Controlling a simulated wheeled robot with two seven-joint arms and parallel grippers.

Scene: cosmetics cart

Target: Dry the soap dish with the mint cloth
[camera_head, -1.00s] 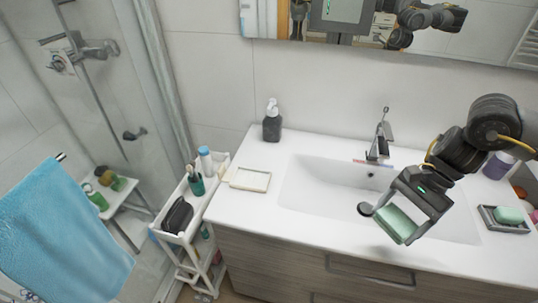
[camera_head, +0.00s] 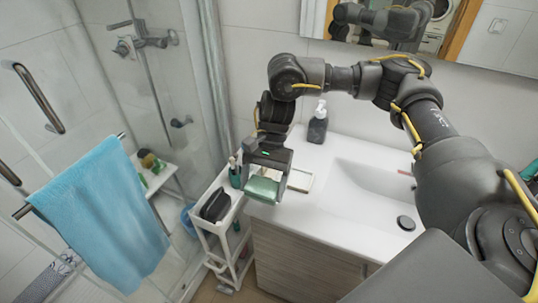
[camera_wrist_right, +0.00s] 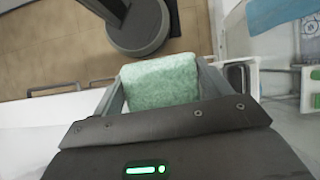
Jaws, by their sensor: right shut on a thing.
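The mint cloth (camera_head: 263,189) is a thick, folded pale-green pad. My right gripper (camera_head: 265,185) is shut on it and holds it over the left end of the white counter. In the right wrist view the cloth (camera_wrist_right: 160,80) sits between the two fingers. A shallow cream dish (camera_head: 302,181), which looks like the soap dish, lies just right of the gripper and is partly hidden by it. I cannot tell whether cloth and dish touch. My left gripper is out of view.
A dark soap dispenser (camera_head: 317,126) stands at the back of the counter (camera_head: 292,215). The sink basin (camera_head: 362,195) is to the right. A white cart (camera_head: 222,225) holding a black pouch (camera_head: 215,205) stands left of the counter. A blue towel (camera_head: 100,215) hangs farther left.

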